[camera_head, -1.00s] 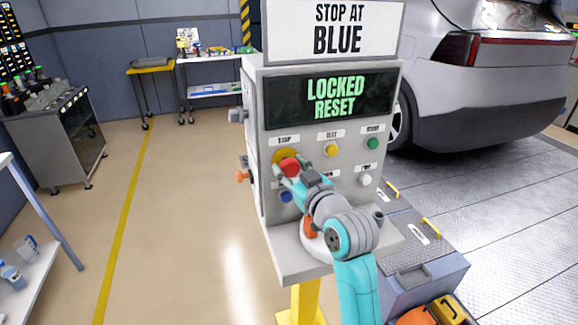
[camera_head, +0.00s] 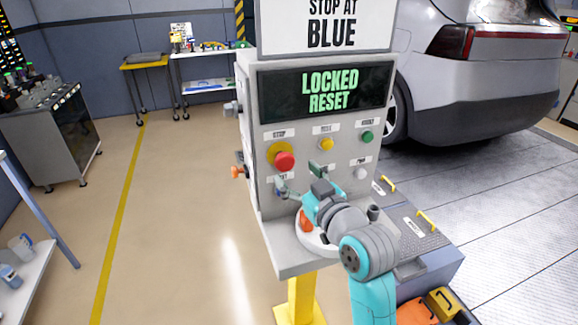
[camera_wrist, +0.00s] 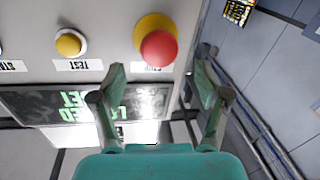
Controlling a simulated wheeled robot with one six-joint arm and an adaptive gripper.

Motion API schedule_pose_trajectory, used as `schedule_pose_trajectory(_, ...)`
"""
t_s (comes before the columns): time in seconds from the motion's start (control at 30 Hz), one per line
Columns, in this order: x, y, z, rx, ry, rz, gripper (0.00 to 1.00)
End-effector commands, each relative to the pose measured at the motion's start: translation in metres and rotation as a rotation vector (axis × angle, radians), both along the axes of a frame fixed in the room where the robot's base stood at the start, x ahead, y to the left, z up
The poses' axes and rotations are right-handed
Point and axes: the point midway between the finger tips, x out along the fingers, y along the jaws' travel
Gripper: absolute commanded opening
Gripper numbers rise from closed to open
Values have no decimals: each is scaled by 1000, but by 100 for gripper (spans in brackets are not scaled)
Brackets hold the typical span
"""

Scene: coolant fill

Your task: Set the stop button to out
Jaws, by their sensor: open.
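The stop button (camera_head: 285,161) is a red mushroom cap on a yellow round base, at the upper left of the grey console's button panel under a STOP label. In the wrist view the red cap (camera_wrist: 159,48) shows beyond and between my fingertips, apart from them. I cannot tell for sure whether the cap is in or out. My gripper (camera_head: 299,178) is open and empty, just below and in front of the button. Its spread fingers also show in the wrist view (camera_wrist: 160,75). The console screen (camera_head: 322,92) reads LOCKED RESET.
A yellow button (camera_head: 326,144) and a green button (camera_head: 367,137) sit right of the stop button, with a white one (camera_head: 361,173) below. An orange-tipped fitting (camera_head: 238,172) sticks out on the console's left side. A silver car (camera_head: 480,75) stands behind. Floor to the left is clear.

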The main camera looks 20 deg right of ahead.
Motion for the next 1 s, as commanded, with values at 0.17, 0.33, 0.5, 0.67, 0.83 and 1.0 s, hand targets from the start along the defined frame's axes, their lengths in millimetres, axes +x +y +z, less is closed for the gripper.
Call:
schedule_pose_trajectory(0.17,-34,-6,-1,0,1,-2,75)
schedule_pose_trajectory(0.33,-54,-9,-1,1,1,-1,75)
schedule_pose_trajectory(0.5,-62,-10,0,0,1,0,75)
schedule_pose_trajectory(0.67,-62,-10,0,0,1,0,75)
schedule_pose_trajectory(0.83,-62,-10,0,0,0,0,75)
schedule_pose_trajectory(1.0,-62,-10,-2,1,2,0,75)
